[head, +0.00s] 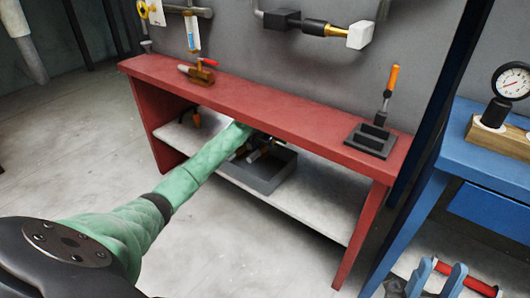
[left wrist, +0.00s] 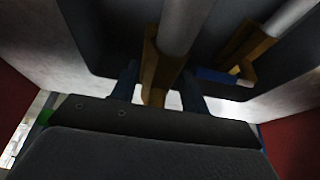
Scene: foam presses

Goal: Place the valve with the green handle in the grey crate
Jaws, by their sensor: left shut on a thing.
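The grey crate (head: 246,178) stands on the lower shelf under the red bench; pipe-like pieces (head: 262,152) show inside it, partly hidden by my arm. My left arm in its green sleeve reaches under the bench top to the crate, and its gripper is hidden in the head view. In the left wrist view my left gripper (left wrist: 158,88) is shut on a brass valve (left wrist: 152,62) with a grey pipe end. No handle shows on this valve, so its colour cannot be told. A brass valve with a blue handle (left wrist: 218,76) lies beside it. My right gripper is not in view.
The red bench top (head: 280,103) overhangs the shelf (head: 320,205). On the bench stand a red-handled valve (head: 200,71) and a dark block with an orange-handled tool (head: 372,138). A brass-coloured piece (head: 191,121) lies at the shelf's left. A blue table (head: 470,165) is at right.

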